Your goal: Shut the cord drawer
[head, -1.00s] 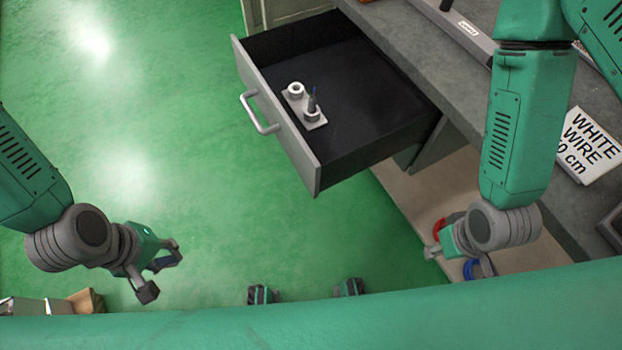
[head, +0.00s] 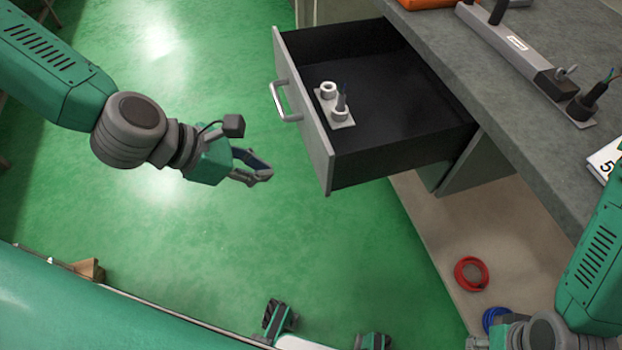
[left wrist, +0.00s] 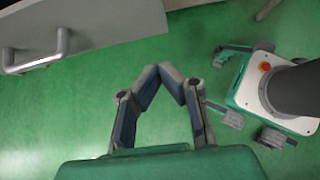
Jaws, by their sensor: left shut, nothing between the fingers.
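The cord drawer (head: 415,152) is pulled open from the grey workbench, with a dark inside and a grey front panel. Its handle (head: 285,101) is on the front panel's left side. A small plate with white cylindrical fittings (head: 338,116) lies in the drawer by the front. My left gripper (head: 267,172) is shut and empty, in front of the drawer's front panel and below the handle, apart from both. In the left wrist view the handle (left wrist: 38,52) shows at upper left and my fingertips (left wrist: 172,75) meet at the middle.
The workbench top (head: 520,110) carries a power strip (head: 515,45) and a white label card. A red coil (head: 471,273) and a blue coil (head: 494,318) lie on the pale surface below. Green floor is free in front of the drawer.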

